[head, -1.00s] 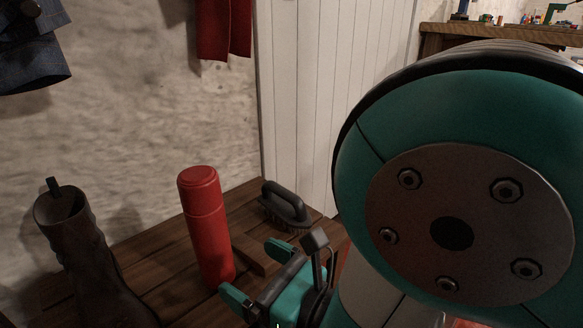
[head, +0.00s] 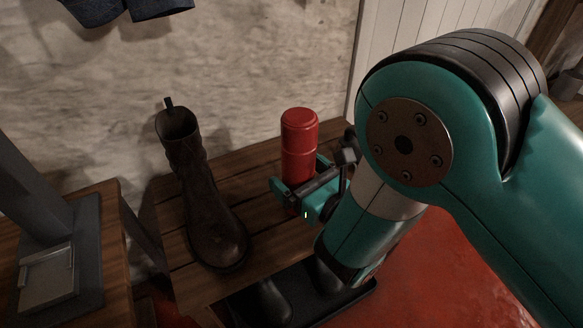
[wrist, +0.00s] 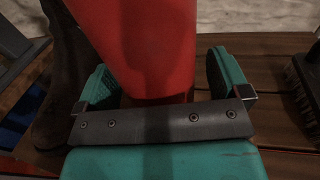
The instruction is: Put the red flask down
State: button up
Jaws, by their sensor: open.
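The red flask (head: 299,140) stands upright on the slatted wooden bench (head: 257,163), between the brown boot and my arm. My gripper (head: 299,174) is open low around the flask, with one finger on each side of it. In the wrist view the flask (wrist: 150,45) rises between the two teal fingers (wrist: 160,85). A gap shows between the flask and the right finger; contact on the left is hard to tell. The flask's base is hidden behind the gripper body.
A tall brown boot (head: 205,205) stands on the bench left of the flask. A brush (wrist: 304,85) lies to the right in the wrist view. Dark boots (head: 272,300) sit on a low tray below. A wooden table (head: 104,250) is at the left; the wall is behind.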

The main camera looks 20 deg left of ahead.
jog(key=c, duration=1.3)
jog(key=shift+r, duration=0.15)
